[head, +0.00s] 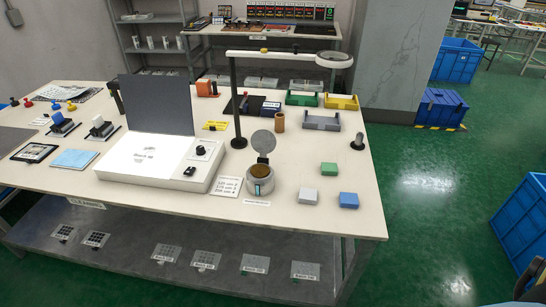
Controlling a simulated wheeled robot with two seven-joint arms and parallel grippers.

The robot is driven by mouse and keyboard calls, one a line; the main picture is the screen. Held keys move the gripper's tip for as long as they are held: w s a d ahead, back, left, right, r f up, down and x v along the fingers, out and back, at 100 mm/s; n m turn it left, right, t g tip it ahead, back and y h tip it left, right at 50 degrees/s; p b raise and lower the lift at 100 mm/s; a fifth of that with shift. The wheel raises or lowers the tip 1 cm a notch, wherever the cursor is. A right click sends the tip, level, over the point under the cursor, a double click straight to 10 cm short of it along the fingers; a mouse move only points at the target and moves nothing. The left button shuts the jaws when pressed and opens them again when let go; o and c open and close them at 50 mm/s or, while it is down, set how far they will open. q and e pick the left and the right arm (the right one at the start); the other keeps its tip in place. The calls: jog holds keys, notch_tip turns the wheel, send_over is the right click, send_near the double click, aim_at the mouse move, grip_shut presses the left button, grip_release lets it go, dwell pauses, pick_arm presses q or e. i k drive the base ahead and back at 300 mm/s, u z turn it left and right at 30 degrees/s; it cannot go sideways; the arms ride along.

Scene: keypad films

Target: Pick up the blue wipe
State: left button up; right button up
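A flat light-blue folded sheet (73,159), which looks like the blue wipe, lies on the left part of the white table (275,221), just right of a dark tablet-like panel (34,152). No gripper is near any of these. A dark shape at the lower right edge may be part of my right arm; its fingers cannot be made out. My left gripper is not in view.
A white box with a raised dark lid (160,104) stands right of the sheet. A lamp (237,100) and a round-mirrored pot (260,181) stand mid-table. Small trays (320,122) line the back right. Blue crates (526,225) stand on the green floor at right.

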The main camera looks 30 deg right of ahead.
aim_at(349, 200)
jog(key=k, duration=1.25)
jog(key=z, duration=2.1)
jog(key=i, duration=5.1)
jog(key=u, duration=4.3)
jog(key=i, duration=0.55)
jog(key=u, duration=0.1)
